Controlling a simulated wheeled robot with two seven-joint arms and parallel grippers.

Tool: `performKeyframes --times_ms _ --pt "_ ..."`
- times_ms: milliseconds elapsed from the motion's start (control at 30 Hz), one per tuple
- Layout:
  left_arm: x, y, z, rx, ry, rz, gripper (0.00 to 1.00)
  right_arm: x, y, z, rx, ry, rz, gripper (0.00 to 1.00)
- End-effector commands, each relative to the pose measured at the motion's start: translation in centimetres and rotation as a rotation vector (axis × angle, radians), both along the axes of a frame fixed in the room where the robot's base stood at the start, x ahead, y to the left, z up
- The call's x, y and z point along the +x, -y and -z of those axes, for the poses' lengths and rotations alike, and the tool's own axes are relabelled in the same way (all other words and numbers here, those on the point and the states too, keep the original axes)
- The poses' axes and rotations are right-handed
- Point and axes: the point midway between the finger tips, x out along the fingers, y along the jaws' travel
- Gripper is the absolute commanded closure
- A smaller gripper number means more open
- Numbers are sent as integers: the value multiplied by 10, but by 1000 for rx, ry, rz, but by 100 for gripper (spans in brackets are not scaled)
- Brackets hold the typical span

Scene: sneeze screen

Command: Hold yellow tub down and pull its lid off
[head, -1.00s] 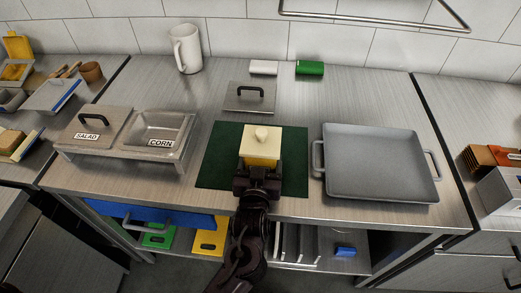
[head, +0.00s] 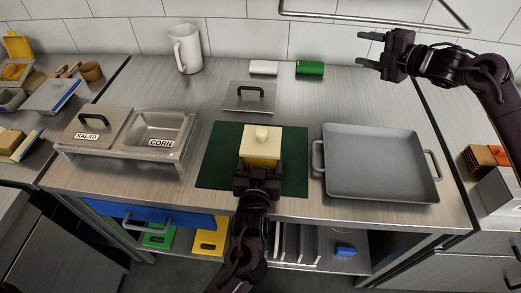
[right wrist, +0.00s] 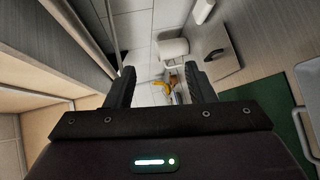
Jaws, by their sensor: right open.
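The yellow tub (head: 260,162) stands on the dark green mat (head: 212,172) at the middle of the counter. Its cream lid (head: 262,141) with a round knob sits on top. My left gripper (head: 258,175) is at the tub's near side, below the lid; its fingertips are hidden, so its grip cannot be told. My right gripper (head: 368,50) is open and empty, raised at the upper right, well away from the tub. Its two spread fingers also show in the right wrist view (right wrist: 158,72), with nothing between them.
A grey tray (head: 380,165) with handles lies right of the mat. The salad and corn containers (head: 165,125) stand left.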

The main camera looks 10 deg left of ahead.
Motion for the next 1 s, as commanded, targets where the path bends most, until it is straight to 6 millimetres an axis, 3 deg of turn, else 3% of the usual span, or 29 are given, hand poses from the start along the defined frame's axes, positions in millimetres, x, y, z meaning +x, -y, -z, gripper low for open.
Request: performKeyframes --times_ms 33,267,467,600,700,800,1000 --pt "0 0 0 0 -1 0 61 -4 -26 -8 -16 14 -57 51" --pt "0 0 0 0 -1 0 61 -39 -135 -28 -129 59 -322 51" --pt "0 0 0 0 -1 0 61 -88 -220 -36 -294 104 -573 51" --pt "0 0 0 0 0 0 61 -135 -271 -31 -483 137 -770 51" --pt "0 0 0 0 0 0 61 -167 -291 -19 -653 148 -898 51" --pt "0 0 0 0 0 0 61 -190 -295 -5 -839 145 -995 51" --pt "0 -1 0 0 0 -1 61 -206 -268 13 -1184 98 -1086 51"
